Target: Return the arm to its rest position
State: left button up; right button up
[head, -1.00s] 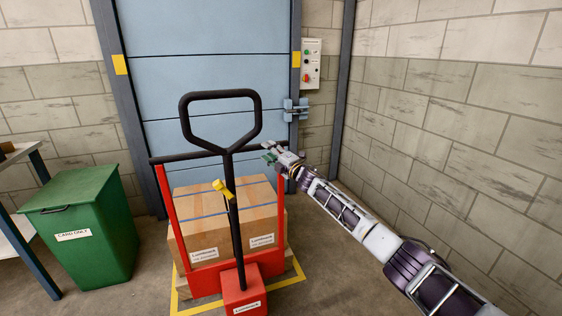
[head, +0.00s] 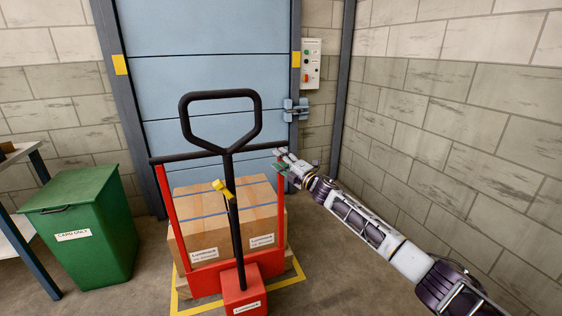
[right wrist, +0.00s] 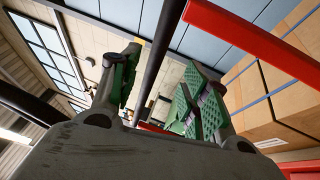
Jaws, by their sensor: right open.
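My right gripper (head: 281,162) is at the end of my right arm, which comes in from the lower right in the head view. It shows just right of the red frame of the pallet truck, near the right end of its black crossbar (head: 185,156). In the right wrist view its two green-padded fingers (right wrist: 160,90) stand apart with nothing held between them. A black bar and a red bar of the truck show close beyond the fingers there. I cannot tell the exact gap to the truck. My left gripper is not in view.
The red pallet truck (head: 240,286) with a black loop handle (head: 183,118) carries cardboard boxes (head: 200,240). A blue door (head: 210,65) stands behind, with a control box (head: 311,62) at its right. A green bin (head: 85,230) stands left. Floor between truck and right wall looks free.

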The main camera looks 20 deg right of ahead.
jog(key=shift+s, duration=0.1)
dwell(0.5)
